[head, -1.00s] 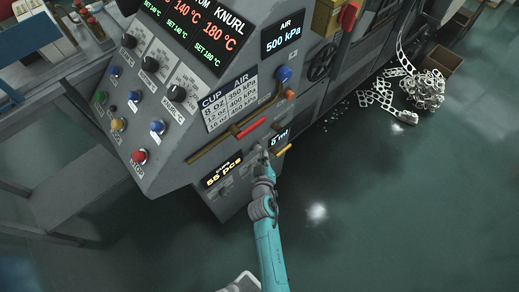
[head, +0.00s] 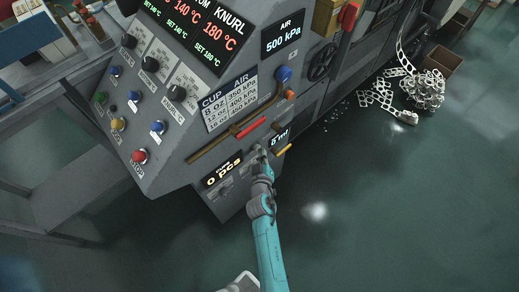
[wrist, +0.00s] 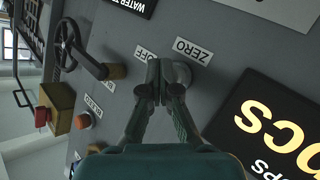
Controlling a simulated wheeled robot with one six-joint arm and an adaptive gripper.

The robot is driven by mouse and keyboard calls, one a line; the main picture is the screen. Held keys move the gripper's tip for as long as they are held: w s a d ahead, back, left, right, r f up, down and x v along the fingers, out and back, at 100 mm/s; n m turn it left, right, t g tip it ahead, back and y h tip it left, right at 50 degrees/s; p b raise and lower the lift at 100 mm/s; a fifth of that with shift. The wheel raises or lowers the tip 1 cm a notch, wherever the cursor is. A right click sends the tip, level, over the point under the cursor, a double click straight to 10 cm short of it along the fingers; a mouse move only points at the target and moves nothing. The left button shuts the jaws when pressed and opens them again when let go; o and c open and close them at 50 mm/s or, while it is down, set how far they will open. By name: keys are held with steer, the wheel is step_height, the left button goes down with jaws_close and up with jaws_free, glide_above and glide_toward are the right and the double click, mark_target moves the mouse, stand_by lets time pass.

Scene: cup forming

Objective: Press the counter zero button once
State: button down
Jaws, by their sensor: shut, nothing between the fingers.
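The counter display (head: 222,170) on the lower front of the machine reads 0 pcs in the head view. In the wrist view part of the display (wrist: 275,132) shows at the right, with its text turned over. The ZERO label (wrist: 193,52) is just above and right of my gripper (wrist: 160,68). A round grey button (wrist: 182,73) shows beside the fingertips under that label, partly hidden by them. My gripper (head: 262,155) is shut and empty, close to the panel. I cannot tell whether the fingertips touch the button.
An OFF label (wrist: 146,55) lies just left of the fingertips. A brown bar (head: 208,150) and a red handle (head: 250,128) are above the display. Open floor (head: 390,210) lies to the right.

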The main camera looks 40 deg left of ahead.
stand_by(0.6)
steer(key=shift+d, duration=0.8)
steer(key=shift+d, duration=0.1)
steer(key=shift+s+d, duration=0.15)
steer(key=shift+d, duration=1.05)
steer(key=shift+s+d, duration=0.1)
steer(key=shift+d, duration=1.1)
